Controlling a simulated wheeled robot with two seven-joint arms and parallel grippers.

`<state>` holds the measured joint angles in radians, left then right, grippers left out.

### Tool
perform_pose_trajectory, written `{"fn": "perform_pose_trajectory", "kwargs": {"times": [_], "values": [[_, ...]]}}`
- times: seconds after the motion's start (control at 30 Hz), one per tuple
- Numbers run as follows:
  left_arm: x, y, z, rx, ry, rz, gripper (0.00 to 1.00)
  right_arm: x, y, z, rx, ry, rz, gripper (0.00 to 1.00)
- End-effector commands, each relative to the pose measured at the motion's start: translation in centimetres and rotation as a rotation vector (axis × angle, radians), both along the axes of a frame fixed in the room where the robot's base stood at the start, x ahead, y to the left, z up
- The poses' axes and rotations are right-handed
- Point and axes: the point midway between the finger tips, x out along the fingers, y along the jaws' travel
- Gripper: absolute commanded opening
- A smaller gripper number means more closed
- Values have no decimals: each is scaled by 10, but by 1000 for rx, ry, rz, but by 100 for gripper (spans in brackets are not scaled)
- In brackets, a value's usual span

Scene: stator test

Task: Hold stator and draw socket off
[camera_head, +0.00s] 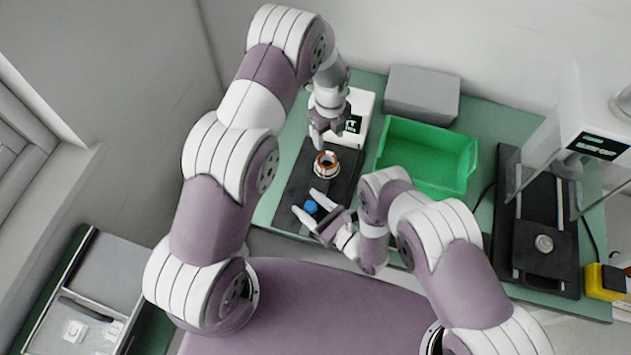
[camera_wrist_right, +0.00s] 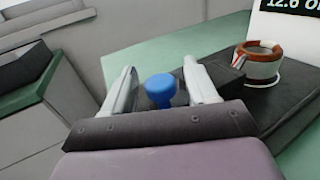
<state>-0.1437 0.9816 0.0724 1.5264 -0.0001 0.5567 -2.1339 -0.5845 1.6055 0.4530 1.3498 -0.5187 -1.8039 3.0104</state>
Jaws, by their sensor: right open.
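The stator (camera_head: 326,164) is a white ring with orange-brown windings on a dark fixture plate (camera_head: 292,192). It also shows at the right of the right wrist view (camera_wrist_right: 262,62). A blue socket (camera_head: 310,206) with a rounded top is near the plate's front end, apart from the stator; in the right wrist view the blue socket (camera_wrist_right: 160,90) is between the fingers. My right gripper (camera_head: 308,203) is open around it, with visible gaps on both sides. My left gripper (camera_head: 325,138) points down just behind and above the stator; its finger gap is unclear.
A white meter with a display (camera_head: 360,108) stands behind the stator. A green bin (camera_head: 425,150) and a grey box (camera_head: 422,92) are to the right. A black test stand (camera_head: 540,225) and a yellow-black switch box (camera_head: 603,282) are at far right.

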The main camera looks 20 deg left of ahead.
Motion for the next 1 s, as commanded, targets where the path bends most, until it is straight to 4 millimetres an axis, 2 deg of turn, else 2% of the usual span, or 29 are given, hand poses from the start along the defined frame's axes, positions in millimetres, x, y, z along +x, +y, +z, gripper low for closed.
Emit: {"fn": "perform_pose_trajectory", "kwargs": {"times": [0.03,0.1,0.17,0.4,0.6,0.73,1.0], "values": [[-2,0,2,0,4,16,75,0,0,0,0,0,0,57],[-2,0,-2,1,6,20,95,0,0,0,0,0,0,57],[-2,1,-11,1,8,19,95,0,0,0,0,0,0,57],[-3,0,-67,1,8,19,95,0,0,0,0,0,0,57],[-2,0,-104,1,6,18,95,0,0,0,0,0,0,57],[-2,0,-115,0,5,18,95,0,0,0,0,0,0,57],[-2,0,-117,0,4,18,95,0,0,0,0,0,0,57]]}}
